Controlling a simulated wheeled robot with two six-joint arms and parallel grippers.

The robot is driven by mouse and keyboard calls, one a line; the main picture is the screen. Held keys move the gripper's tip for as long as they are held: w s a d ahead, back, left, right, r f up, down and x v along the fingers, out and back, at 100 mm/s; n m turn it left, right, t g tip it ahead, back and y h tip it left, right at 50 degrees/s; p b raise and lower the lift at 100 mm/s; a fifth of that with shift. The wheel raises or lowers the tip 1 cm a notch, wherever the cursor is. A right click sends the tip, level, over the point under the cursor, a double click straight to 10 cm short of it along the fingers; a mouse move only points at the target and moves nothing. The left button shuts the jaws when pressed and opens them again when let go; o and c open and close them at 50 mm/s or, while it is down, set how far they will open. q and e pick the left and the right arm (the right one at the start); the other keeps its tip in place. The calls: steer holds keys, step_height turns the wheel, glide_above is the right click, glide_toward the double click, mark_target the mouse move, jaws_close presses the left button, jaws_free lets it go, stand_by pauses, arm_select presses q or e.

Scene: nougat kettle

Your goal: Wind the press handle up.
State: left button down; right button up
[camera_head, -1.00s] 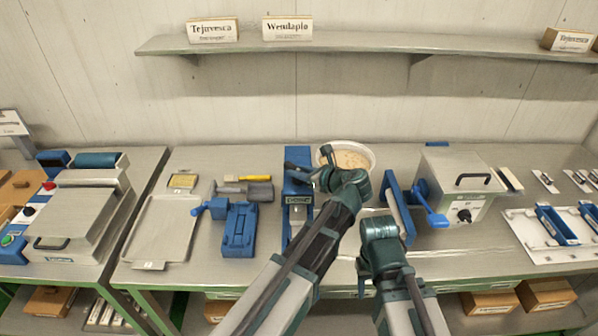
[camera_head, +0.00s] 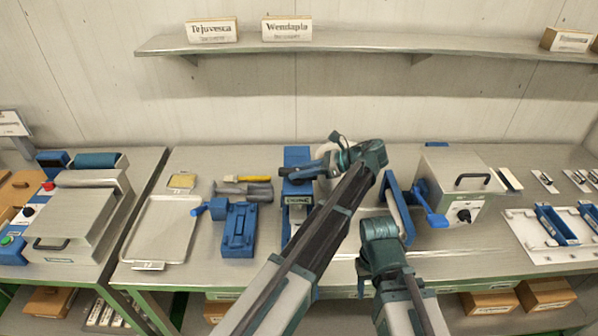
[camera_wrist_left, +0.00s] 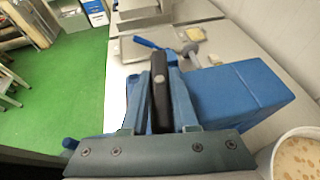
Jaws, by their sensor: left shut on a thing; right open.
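The press (camera_head: 297,156) is a tall blue and grey block standing mid-table. My left gripper (camera_head: 326,163) reaches in over the press from the right. In the left wrist view, the dark handle bar (camera_wrist_left: 160,88) sits between the two blue-green fingers, which are shut on it, with the blue press block (camera_wrist_left: 243,92) to the right. My right gripper (camera_head: 380,240) is lower right of the press, apart from it and open; its fingertips are mostly hidden.
A bowl of pale nougat (camera_wrist_left: 303,156) is close beside the left gripper. A blue fixture (camera_head: 238,232) and a metal tray (camera_head: 162,230) lie left of the press. A grey box machine with blue lever (camera_head: 432,208) stands to the right.

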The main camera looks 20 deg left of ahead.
arm_select(q)
steer(key=shift+n+g+h, duration=0.3)
steer(key=shift+n+g, duration=0.4)
steer(key=shift+g, duration=0.1)
steer(key=c, duration=0.7)
jaws_free()
steer(key=shift+w+d+r, duration=0.1)
steer(key=shift+r, duration=0.05)
arm_select(e)
steer(key=shift+d+r, duration=0.1)
steer(key=shift+r, duration=0.05)
